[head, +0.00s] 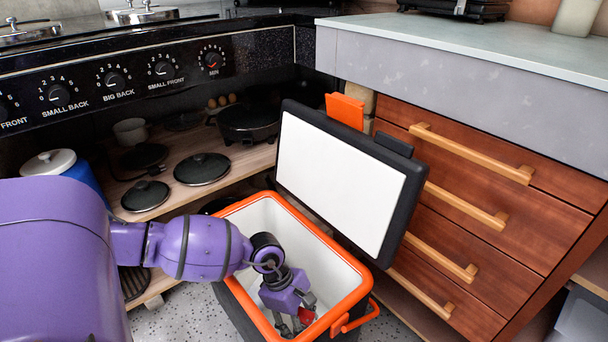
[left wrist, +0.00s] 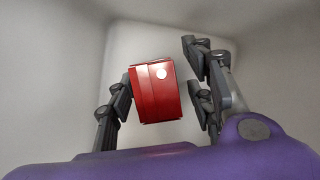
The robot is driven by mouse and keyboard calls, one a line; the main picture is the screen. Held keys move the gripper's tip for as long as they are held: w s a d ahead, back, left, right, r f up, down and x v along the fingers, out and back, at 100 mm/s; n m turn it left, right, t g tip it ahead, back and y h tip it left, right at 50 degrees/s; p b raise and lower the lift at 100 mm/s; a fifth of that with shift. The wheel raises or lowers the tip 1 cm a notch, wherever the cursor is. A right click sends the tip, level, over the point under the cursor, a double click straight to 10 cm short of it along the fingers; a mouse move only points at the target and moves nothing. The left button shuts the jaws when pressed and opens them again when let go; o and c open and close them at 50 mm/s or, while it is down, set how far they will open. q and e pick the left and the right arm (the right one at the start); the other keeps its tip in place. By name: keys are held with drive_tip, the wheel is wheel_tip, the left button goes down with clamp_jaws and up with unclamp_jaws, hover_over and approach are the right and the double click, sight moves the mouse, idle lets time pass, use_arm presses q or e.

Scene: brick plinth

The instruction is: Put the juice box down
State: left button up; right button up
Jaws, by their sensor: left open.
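A red juice box (left wrist: 158,92) with a round white spot lies inside the white-lined cooler, between the fingers in the left wrist view. A small red part of it (head: 307,315) shows in the head view. My left gripper (head: 293,324) reaches down into the cooler (head: 352,297). In the left wrist view my left gripper (left wrist: 165,97) is open. Its left finger is close beside the box, and I cannot tell whether they touch. A clear gap separates the box from the right finger. My right gripper is not in view.
The cooler's orange rim surrounds my left arm, and its lid (head: 343,182) stands open behind. Wooden drawers (head: 470,210) are at the right. The stove front (head: 150,75) and a shelf with pan lids (head: 201,168) are at the back left.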

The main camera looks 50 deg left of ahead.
use_arm(q)
drive_tip(key=p+v, duration=0.4)
drive_tip(key=v, duration=0.8)
drive_tip(key=shift+p, duration=0.3)
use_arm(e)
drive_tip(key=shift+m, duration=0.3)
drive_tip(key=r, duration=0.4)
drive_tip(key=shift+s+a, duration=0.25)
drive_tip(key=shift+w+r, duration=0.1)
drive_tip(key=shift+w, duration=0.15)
